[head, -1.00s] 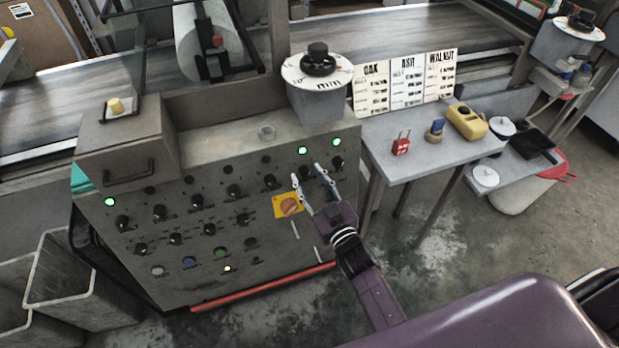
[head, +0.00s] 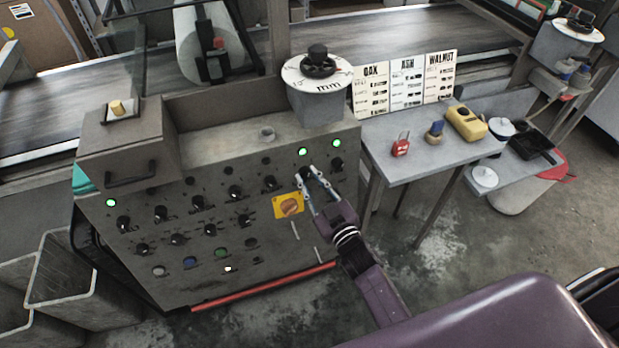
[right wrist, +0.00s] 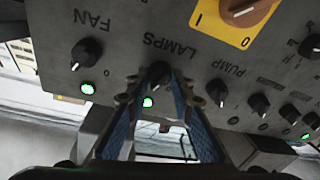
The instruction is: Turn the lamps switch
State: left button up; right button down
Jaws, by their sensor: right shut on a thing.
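The lamps switch (right wrist: 158,73) is a black rotary knob under the upside-down label LAMPS in the right wrist view. It sits on the grey sloping control panel (head: 150,272). My right gripper (head: 307,173) has its fingertips on either side of this knob and is shut on it. In the right wrist view the gripper (right wrist: 155,86) shows blue-padded fingers reaching the knob. In the head view the fingertips largely hide the knob. A green light (right wrist: 147,102) beside the switch is lit. My left gripper is not in view.
The fan knob (right wrist: 86,52) and pump knob (right wrist: 216,88) flank the switch. A yellow plate with an orange rotary switch (head: 290,206) is close below. A side table (head: 372,150) holding a red padlock (head: 400,148) stands right of the panel.

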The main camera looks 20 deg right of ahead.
jog(key=n+g+y+p, duration=0.1)
jog(key=n+p, duration=0.1)
jog(key=n, duration=0.4)
jog(key=shift+r, duration=0.15)
jog(key=n+p, duration=0.2)
jog(key=n, duration=0.2)
jog(key=shift+n+g, duration=0.4)
jog(key=shift+y, duration=0.3)
jog(key=c, duration=1.7)
grip_release()
jog(key=shift+s+d, duration=0.1)
jog(key=v, duration=1.1)
jog(key=shift+s+r, duration=0.15)
jog(key=shift+s, duration=0.25)
